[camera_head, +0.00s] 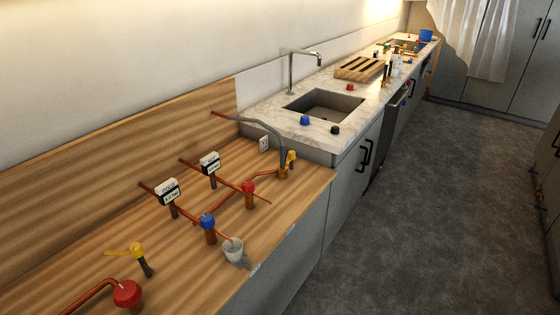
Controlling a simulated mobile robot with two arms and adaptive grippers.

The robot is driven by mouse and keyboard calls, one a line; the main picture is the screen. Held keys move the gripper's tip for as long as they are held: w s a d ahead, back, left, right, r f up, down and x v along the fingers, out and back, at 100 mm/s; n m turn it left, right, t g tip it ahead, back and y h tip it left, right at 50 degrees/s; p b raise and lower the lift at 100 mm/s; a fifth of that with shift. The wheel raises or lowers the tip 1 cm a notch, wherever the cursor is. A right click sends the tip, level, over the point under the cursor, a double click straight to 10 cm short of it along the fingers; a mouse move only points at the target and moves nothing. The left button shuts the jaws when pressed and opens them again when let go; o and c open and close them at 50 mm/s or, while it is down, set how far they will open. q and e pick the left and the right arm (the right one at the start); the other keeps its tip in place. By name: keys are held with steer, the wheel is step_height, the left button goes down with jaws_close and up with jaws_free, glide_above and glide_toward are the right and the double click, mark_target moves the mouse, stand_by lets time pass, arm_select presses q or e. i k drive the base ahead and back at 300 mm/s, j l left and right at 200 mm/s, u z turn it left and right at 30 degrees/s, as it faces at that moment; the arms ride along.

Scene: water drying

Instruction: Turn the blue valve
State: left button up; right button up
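The blue valve (208,222) is a round blue knob on top of a short copper post, standing on the wooden worktop near its front edge. Copper pipe runs from behind it, and a thin spout leads off to its right over a small whitish cup (233,249). The cup stands just right of the valve, close to the edge. A blue knob-like piece (305,120) also sits on the marble counter farther back. Neither of my grippers is in view, and nothing touches the valve.
A red valve (248,188) stands behind the blue one. Another red valve (127,293) and a yellow lever (125,251) are at front left. White gauges (167,192) stand behind. A sink (325,104) lies beyond. The dark floor (400,230) at right is clear.

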mark_target(208, 219)
steer(key=i+l+u, duration=0.4)
steer(key=l, duration=0.25)
steer(key=i+l+u, duration=0.2)
steer(key=i+l, duration=0.05)
steer(key=l, duration=0.1)
